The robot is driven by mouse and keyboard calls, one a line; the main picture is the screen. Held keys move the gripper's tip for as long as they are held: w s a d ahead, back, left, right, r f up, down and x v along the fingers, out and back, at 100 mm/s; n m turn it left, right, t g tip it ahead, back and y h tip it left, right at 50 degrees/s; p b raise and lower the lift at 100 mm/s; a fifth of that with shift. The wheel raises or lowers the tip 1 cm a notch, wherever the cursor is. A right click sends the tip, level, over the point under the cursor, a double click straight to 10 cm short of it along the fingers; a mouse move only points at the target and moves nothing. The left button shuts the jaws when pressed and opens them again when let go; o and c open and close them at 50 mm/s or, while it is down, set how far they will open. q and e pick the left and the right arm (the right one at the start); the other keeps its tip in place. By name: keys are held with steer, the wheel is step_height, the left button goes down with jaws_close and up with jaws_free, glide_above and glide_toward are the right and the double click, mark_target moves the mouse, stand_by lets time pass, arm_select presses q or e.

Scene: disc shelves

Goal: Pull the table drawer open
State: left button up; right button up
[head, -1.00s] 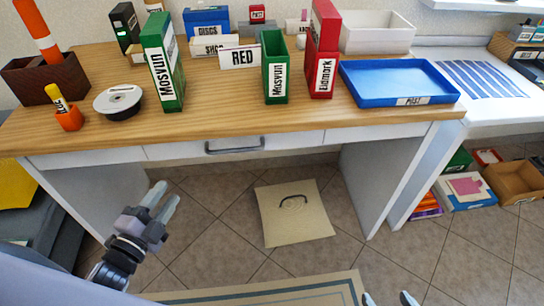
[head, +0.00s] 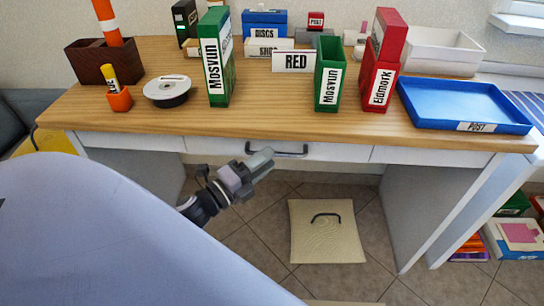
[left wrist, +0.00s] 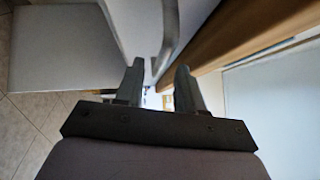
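The table drawer (head: 330,153) is a white front panel under the wooden tabletop, and it looks shut. Its grey bar handle (head: 290,154) runs across the panel; the left end is close to my gripper in the picture. The handle (left wrist: 169,35) shows just beyond the fingertips there, beside the wooden table edge (left wrist: 240,35). I cannot tell if they touch. My right gripper is not in view.
A beige floor panel (head: 325,240) lies below. Open knee space is under the drawer.

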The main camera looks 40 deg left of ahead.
arm_select(q)
steer(key=shift+x, duration=1.15)
jaws_close()
steer(key=shift+s+d, duration=0.1)
